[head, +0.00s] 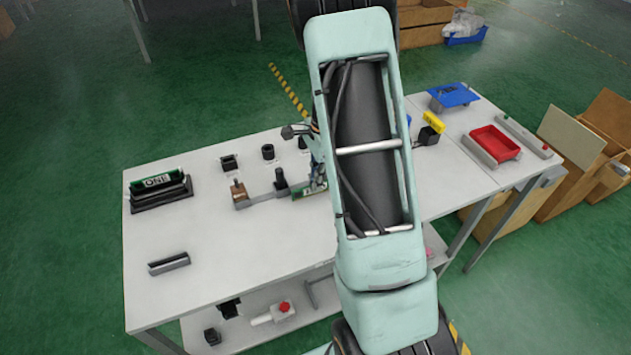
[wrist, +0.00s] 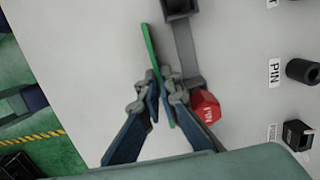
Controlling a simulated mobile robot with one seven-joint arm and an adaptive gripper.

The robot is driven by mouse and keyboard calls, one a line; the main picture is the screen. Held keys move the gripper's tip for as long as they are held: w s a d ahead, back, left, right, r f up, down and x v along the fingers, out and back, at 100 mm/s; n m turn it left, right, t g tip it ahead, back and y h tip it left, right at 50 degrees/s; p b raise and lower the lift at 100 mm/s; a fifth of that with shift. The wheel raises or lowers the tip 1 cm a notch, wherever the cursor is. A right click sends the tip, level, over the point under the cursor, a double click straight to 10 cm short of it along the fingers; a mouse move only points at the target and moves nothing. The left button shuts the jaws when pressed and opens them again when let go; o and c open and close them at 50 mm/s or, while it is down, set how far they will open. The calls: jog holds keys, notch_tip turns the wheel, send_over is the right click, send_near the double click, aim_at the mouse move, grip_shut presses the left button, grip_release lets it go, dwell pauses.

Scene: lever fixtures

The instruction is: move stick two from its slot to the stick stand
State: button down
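Stick two appears as a thin green plate seen edge-on in the wrist view (wrist: 149,46); its number cannot be read. My gripper (wrist: 161,92) has its two fingers closed against both sides of this plate. In the head view, a green plate (head: 309,190) shows beside my gripper, mostly hidden by my arm. The black stick stand (head: 160,200) is at the left of the table and holds a green stick labelled ONE (head: 158,181). I cannot clearly see whether the plate is still in its slot.
A grey bar (wrist: 186,50) and a red part (wrist: 206,106) are close to the right of my gripper. Black sockets (head: 229,163) stand along the table's back. A grey slotted holder (head: 168,263) lies front left. The table between is mostly clear.

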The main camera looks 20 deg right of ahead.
jog(key=c, duration=2.2)
grip_release()
jog(key=shift+f, duration=0.1)
jog(key=shift+o, duration=0.2)
